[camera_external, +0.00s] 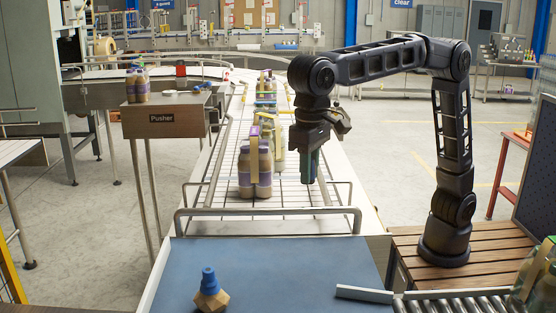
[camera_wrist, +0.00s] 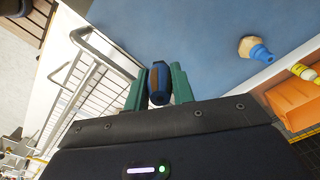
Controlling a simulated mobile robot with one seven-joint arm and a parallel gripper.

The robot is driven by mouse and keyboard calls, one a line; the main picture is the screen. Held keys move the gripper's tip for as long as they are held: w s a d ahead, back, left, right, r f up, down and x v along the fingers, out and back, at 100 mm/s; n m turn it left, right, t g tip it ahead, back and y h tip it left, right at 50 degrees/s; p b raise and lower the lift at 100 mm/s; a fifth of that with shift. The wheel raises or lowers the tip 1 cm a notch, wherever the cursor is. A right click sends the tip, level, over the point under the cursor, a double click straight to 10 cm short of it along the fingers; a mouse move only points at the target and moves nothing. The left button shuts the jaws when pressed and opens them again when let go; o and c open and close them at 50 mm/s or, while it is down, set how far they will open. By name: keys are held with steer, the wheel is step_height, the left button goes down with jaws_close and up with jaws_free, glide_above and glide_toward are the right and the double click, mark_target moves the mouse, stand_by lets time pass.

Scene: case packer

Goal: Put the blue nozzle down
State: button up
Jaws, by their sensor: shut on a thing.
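My gripper (camera_external: 309,176) hangs pointing down over the right side of the conveyor, near its front end. In the wrist view its two green fingers (camera_wrist: 158,88) are shut on a dark blue nozzle (camera_wrist: 159,72) with brown patches and a dark hole in its near end. The nozzle is hard to make out in the external view. A second, brighter blue piece with a tan faceted base (camera_external: 209,292) stands on the blue table; it also shows in the wrist view (camera_wrist: 256,48).
The blue tabletop (camera_external: 275,262) is mostly clear, with a grey bar (camera_external: 364,294) at its right. Bottle packs (camera_external: 255,170) stand on the conveyor left of my gripper, behind a metal rail (camera_external: 268,212). An orange bin (camera_wrist: 298,104) and yellow bottle (camera_wrist: 303,72) show in the wrist view.

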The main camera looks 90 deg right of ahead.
steer(key=w, duration=1.2)
steer(key=n, duration=0.1)
glide_above(213, 259)
step_height(213, 259, down, 2)
step_height(213, 259, down, 20)
steer(key=o, duration=1)
steer(key=shift+f, duration=0.1)
